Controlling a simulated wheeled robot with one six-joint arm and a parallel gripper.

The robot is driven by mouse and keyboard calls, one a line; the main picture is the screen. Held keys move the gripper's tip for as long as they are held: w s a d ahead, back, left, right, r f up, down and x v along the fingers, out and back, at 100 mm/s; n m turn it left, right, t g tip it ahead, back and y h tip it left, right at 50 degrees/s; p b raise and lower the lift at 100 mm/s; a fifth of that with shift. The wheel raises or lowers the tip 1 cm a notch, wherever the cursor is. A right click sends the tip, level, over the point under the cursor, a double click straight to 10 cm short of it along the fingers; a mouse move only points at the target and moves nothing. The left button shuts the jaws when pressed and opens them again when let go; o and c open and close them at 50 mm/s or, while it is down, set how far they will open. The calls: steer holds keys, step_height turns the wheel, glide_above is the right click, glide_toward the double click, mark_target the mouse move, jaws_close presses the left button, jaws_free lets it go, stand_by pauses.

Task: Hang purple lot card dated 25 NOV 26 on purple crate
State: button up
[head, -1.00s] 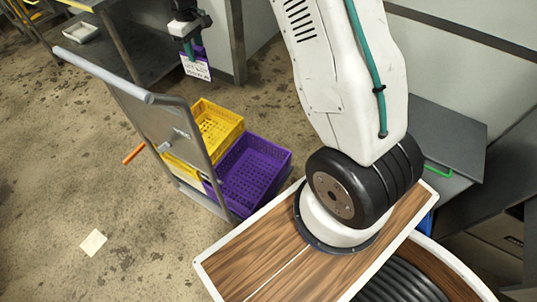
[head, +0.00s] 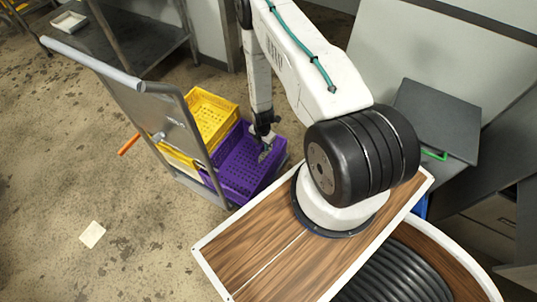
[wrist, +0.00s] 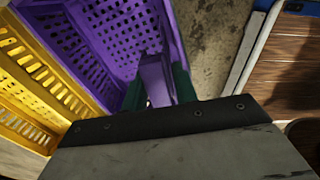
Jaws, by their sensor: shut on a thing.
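The purple crate (head: 236,170) stands on the trolley, beside the yellow one; in the wrist view it (wrist: 112,38) fills the upper middle. My gripper (head: 264,140) is over the right part of the purple crate. In the wrist view its green fingers are shut on the purple lot card (wrist: 155,82), seen nearly along its edge. In the head view the card (head: 264,155) shows as a small pale patch below the gripper, at the crate's right side. I cannot tell whether it touches the crate wall. The date cannot be read now.
Yellow crates (head: 211,112) stand left of the purple crate, also in the wrist view (wrist: 42,72). The trolley's grey handle panel (head: 165,120) rises at the left. My wood-topped base is close to the right. A paper (head: 92,234) lies on the open floor.

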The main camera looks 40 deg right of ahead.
steer(key=n, duration=0.2)
glide_above(269, 167)
step_height(269, 167, down, 4)
steer(key=shift+w+a+f, duration=0.1)
steer(key=shift+f, duration=3.55)
steer(key=shift+f, duration=1.6)
steer(key=o, duration=0.7)
steer(key=shift+r, duration=0.1)
step_height(269, 167, up, 8)
steer(key=shift+f, duration=0.15)
